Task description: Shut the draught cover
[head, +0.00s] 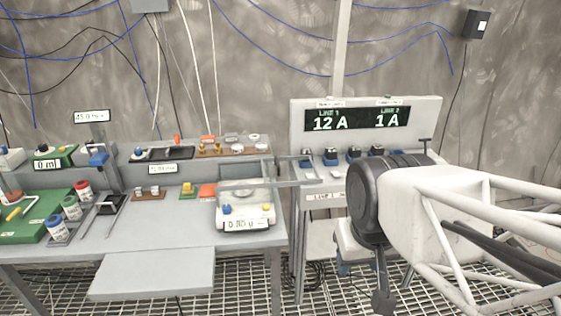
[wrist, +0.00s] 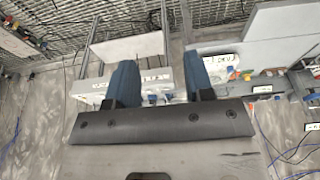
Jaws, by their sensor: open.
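In the wrist view the balance (wrist: 224,64) is partly behind one finger. My gripper (wrist: 160,78) is open and empty, with blue fingers spread. In the head view my arm is right of the balance, clear of it.
A line panel (head: 365,122) reading 12 A and 1 A stands behind my arm, with several switches below. Left of the balance are an orange block (head: 207,190), a weight rack (head: 148,193) and jars (head: 72,208). A pull-out board (head: 152,275) juts forward.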

